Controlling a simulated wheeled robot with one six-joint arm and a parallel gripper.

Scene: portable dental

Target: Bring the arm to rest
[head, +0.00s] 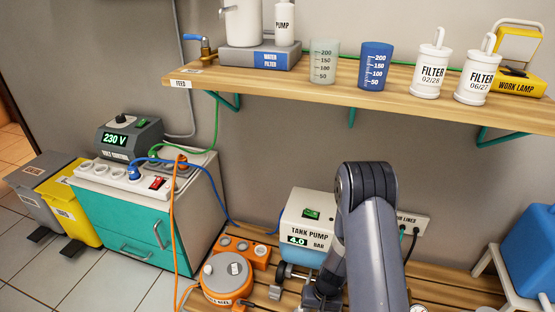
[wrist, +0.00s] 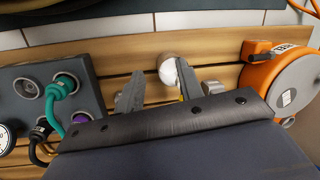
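My arm reaches down in front of the tank pump (head: 305,222) in the head view, and my gripper (head: 318,296) is low over the slatted wooden bench, partly hidden by the arm's links. In the wrist view my gripper (wrist: 158,82) has its two grey fingers apart, with bare wooden slats showing between them. A white round object (wrist: 168,70) lies close to the tip of the right finger; I cannot tell if they touch. Nothing shows held between the fingers.
An orange round unit (head: 228,277) stands left of the gripper; it also shows in the wrist view (wrist: 280,84). A grey socket block (wrist: 28,88) with cables is at the wrist view's left. The wooden shelf (head: 290,93) with cups and filters overhangs behind. A blue container (head: 530,250) stands right.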

